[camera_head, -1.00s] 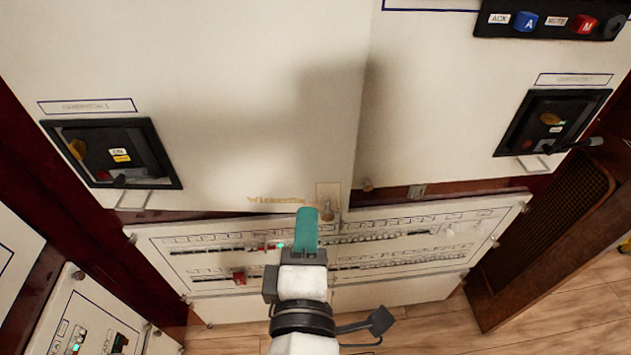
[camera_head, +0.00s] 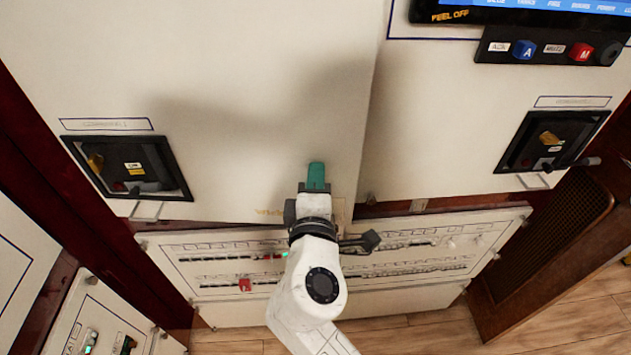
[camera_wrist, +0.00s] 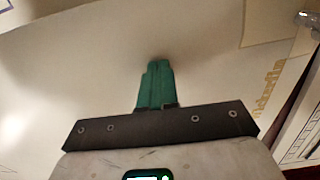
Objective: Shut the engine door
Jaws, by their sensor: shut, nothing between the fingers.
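The large cream door panel (camera_head: 230,65) fills the upper left and middle of the head view. I take it for the engine door; I read no label saying so. Its right edge stands out against the neighbouring cream panel (camera_head: 440,110), so it looks slightly ajar. My gripper (camera_head: 316,177) has teal fingers, shut and empty, pointing at the door's lower right part. In the wrist view the fingers (camera_wrist: 156,80) are in front of the door's pale face (camera_wrist: 90,70). I cannot tell whether they touch it. My wrist hides part of the door's lower edge.
Below is a breaker panel (camera_head: 210,240) with rows of switches and a red tag. Black recessed handles sit at left (camera_head: 130,168) and right (camera_head: 550,140). A screen (camera_head: 540,8) and button box (camera_head: 550,46) are at upper right. A brown wooden cabinet (camera_head: 530,240) stands at lower right.

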